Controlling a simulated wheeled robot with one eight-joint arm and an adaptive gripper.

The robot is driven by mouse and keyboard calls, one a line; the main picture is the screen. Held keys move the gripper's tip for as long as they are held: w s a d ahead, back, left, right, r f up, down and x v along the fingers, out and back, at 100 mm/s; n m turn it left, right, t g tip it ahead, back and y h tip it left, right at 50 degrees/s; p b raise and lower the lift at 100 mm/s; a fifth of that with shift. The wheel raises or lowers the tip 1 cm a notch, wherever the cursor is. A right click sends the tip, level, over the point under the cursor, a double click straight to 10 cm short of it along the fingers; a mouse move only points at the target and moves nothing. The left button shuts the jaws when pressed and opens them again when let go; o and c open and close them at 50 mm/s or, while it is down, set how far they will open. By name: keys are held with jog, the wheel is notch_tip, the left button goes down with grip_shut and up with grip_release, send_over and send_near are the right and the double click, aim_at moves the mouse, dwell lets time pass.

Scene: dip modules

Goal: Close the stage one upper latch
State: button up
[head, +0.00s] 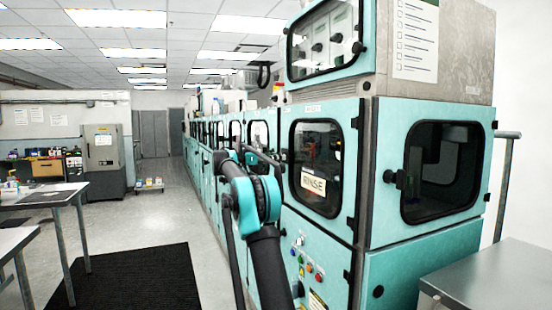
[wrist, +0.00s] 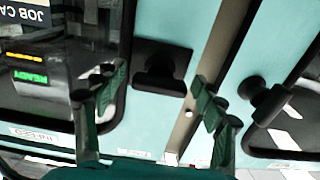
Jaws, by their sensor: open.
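In the wrist view, a black latch (wrist: 160,67) sits on the teal panel beside a dark window. My gripper (wrist: 160,100) is open, with one green-padded finger to the left of this latch and the other to its right. The fingers look empty, and I cannot tell how far they are from the panel. A second black latch (wrist: 265,97) is to the right of the right finger, by another window. In the head view, my arm reaches toward the machine row and hides most of the gripper. I cannot tell which latch is the stage one upper one.
The teal machine row (head: 325,230) runs into the distance, with a RINSE window (head: 316,168) nearest. A grey table (head: 490,275) is at front right. A table (head: 45,197) stands at left. The aisle with a black mat (head: 135,280) is clear.

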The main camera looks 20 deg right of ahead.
jog(key=shift+c, duration=0.4)
jog(key=c, duration=1.1)
jog(key=shift+n, duration=0.4)
jog(key=n, duration=0.3)
jog(key=shift+n, duration=0.4)
jog(key=n, duration=1.3)
jog(key=shift+n, duration=0.3)
